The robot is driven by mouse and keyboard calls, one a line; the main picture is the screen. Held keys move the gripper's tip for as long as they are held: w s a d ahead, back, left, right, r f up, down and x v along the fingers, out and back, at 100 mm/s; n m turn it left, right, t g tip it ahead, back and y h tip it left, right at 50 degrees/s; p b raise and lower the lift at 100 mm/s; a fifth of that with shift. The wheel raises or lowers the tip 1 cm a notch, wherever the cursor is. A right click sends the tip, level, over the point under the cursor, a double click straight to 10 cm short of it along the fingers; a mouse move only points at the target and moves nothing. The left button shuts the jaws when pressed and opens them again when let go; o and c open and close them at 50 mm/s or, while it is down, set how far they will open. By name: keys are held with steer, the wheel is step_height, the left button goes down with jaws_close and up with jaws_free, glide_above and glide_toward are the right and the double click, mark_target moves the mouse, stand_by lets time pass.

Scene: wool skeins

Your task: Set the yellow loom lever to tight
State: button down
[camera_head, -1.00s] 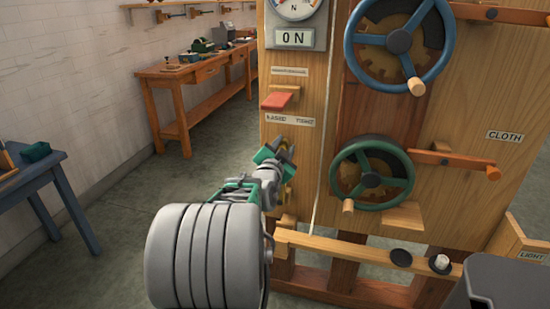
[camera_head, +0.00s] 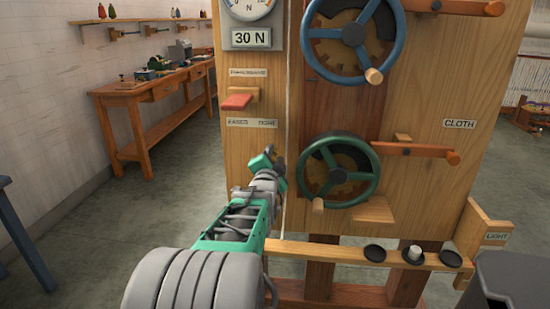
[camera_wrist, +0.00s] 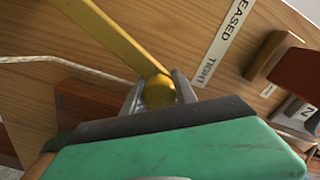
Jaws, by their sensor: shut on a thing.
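The yellow loom lever (camera_wrist: 122,42) is a flat bar with a round knob (camera_wrist: 159,91) in the wrist view. My gripper (camera_wrist: 160,88) is shut on the knob, one finger on each side. The label strip reads EASED and TIGHT (camera_wrist: 212,62); the knob is beside the TIGHT end. In the head view my gripper (camera_head: 270,157) is at the wooden panel (camera_head: 250,165), below the TIGHT end of the strip (camera_head: 252,123), and the lever is hidden there. The readout (camera_head: 251,38) above shows 30 N.
A red lever (camera_head: 238,102) sits above the strip. A blue handwheel (camera_head: 352,35) and a green handwheel (camera_head: 338,172) are close on the right, with a cord (camera_head: 287,110) between. A wooden rail (camera_head: 340,252) crosses below. A workbench (camera_head: 150,90) stands back left; the floor between is clear.

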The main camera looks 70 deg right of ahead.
steer(key=shift+w+a+f, duration=0.1)
steer(key=shift+f, duration=0.4)
steer(key=c, duration=1.4)
jaws_free()
steer(key=o, duration=0.3)
steer(key=shift+r, duration=0.1)
steer(key=shift+o, duration=0.2)
steer(key=shift+r, duration=0.15)
steer(key=shift+a+r, duration=0.1)
steer(key=shift+a, duration=0.2)
steer(key=v, duration=0.7)
steer(key=shift+p, duration=0.4)
